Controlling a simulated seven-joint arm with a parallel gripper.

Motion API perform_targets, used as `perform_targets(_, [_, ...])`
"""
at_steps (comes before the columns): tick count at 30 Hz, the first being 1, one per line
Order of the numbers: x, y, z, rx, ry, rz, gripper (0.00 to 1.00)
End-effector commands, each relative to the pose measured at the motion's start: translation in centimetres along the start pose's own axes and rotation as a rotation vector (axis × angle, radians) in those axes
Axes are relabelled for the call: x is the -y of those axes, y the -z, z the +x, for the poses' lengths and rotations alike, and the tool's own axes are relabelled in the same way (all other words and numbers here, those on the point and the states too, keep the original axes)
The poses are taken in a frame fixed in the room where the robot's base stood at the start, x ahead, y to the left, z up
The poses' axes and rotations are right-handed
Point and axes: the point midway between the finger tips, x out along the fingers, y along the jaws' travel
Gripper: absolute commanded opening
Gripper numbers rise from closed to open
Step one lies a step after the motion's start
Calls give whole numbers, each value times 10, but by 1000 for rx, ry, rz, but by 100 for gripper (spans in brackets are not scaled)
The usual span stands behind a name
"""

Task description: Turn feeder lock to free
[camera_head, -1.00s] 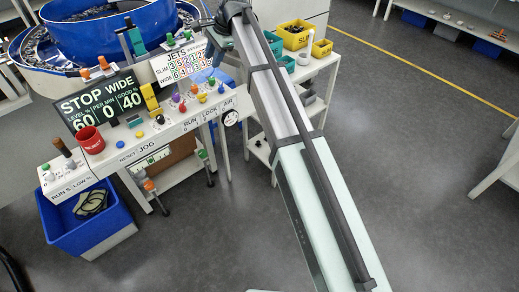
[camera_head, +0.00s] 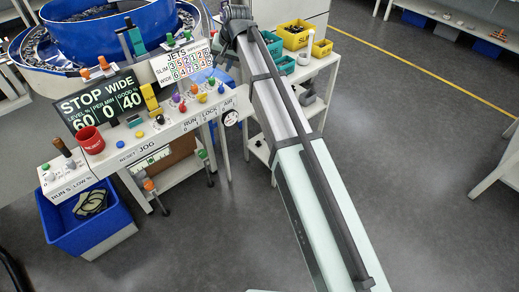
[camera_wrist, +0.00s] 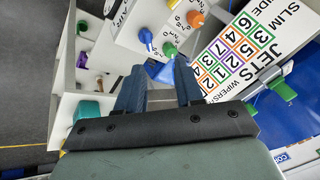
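The control panel (camera_head: 165,128) carries a LOCK label (camera_head: 209,111) on its front edge, between RUN and AIR. A yellow knob (camera_head: 202,98) and a blue knob (camera_head: 221,88) stand above that lettering; I cannot tell for sure which control is the feeder lock or how it is set. In the wrist view a blue knob (camera_wrist: 146,37), a green knob (camera_wrist: 169,50) and an orange knob (camera_wrist: 195,18) stand on the white panel beyond the fingertips. My gripper (camera_wrist: 160,68) is open, its dark blue fingers apart. A blue shape shows between the tips; I cannot tell whether they touch it.
The JETS sign (camera_wrist: 240,55) stands close on the right in the wrist view. The STOP WIDE display (camera_head: 98,103) and a red cup (camera_head: 90,140) are at the panel's left. Shelves with yellow bins (camera_head: 294,35) stand right of the panel.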

Motion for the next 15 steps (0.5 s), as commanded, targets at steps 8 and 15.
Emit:
perform_targets(8, [-30, -24, 25, -27, -44, -209, 36])
perform_targets(15, [-55, -44, 46, -28, -81, -312, 36])
